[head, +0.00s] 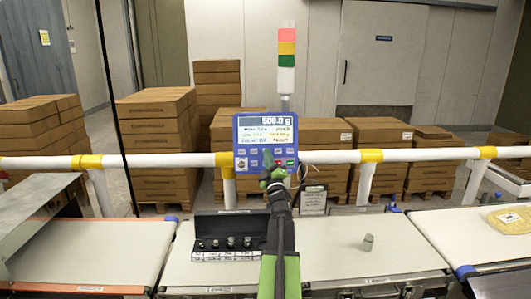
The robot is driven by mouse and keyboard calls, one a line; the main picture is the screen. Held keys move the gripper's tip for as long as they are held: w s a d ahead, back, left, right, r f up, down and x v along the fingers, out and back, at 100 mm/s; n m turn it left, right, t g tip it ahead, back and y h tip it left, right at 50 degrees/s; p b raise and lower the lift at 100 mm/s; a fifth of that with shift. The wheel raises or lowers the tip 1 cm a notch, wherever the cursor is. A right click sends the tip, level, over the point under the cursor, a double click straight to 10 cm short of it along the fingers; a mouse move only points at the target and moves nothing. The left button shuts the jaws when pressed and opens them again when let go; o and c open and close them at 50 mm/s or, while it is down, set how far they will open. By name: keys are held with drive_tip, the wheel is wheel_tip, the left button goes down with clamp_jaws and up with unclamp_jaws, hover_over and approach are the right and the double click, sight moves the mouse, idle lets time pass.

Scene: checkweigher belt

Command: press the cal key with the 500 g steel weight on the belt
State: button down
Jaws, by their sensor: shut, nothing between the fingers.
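The blue display unit (265,131) stands behind the belt, and its screen reads 500.0 g. Small keys line its lower part; the key labels are too small to read. My gripper (270,160) is shut and empty, raised in front of the lower keys and hiding some of them. I cannot tell whether it touches a key. A steel weight (368,242) stands upright on the white middle belt (330,262), right of my arm. Its marking is too small to read.
An open black case (229,219) with several small weights sits on the belt left of my arm. A white rail (200,160) with yellow bands runs behind. A yellow bag (510,218) lies on the right belt. Stacked cartons (155,140) stand behind the rail.

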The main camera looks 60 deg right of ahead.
drive_tip(key=s+a, duration=0.1)
drive_tip(key=a+r, duration=0.1)
drive_tip(key=shift+s+a+p, duration=0.35)
drive_tip(key=shift+s, duration=0.05)
idle(0.4)
